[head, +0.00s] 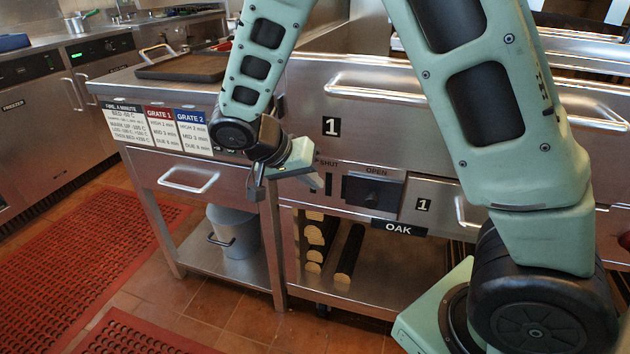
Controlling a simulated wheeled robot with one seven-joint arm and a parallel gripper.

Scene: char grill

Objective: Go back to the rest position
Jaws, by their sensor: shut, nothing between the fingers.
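My gripper (316,180) hangs in front of the grill cabinet, at the end of my bent arm, near the SHUT mark of the damper panel. Its fingers are small and partly hidden by the hand, and nothing shows held in them. The gripper looks close to the cabinet front; I cannot tell the exact gap. My arm reaches up out of the top of the view and comes back down to its wrist at the centre left.
A vent lever panel (373,191) marked OPEN and SHUT is just right of the gripper. Logs (350,252) lie on the shelf below. A drawer handle (188,181) and metal bucket (234,232) are to the left. Red mats (90,250) cover the open floor at left.

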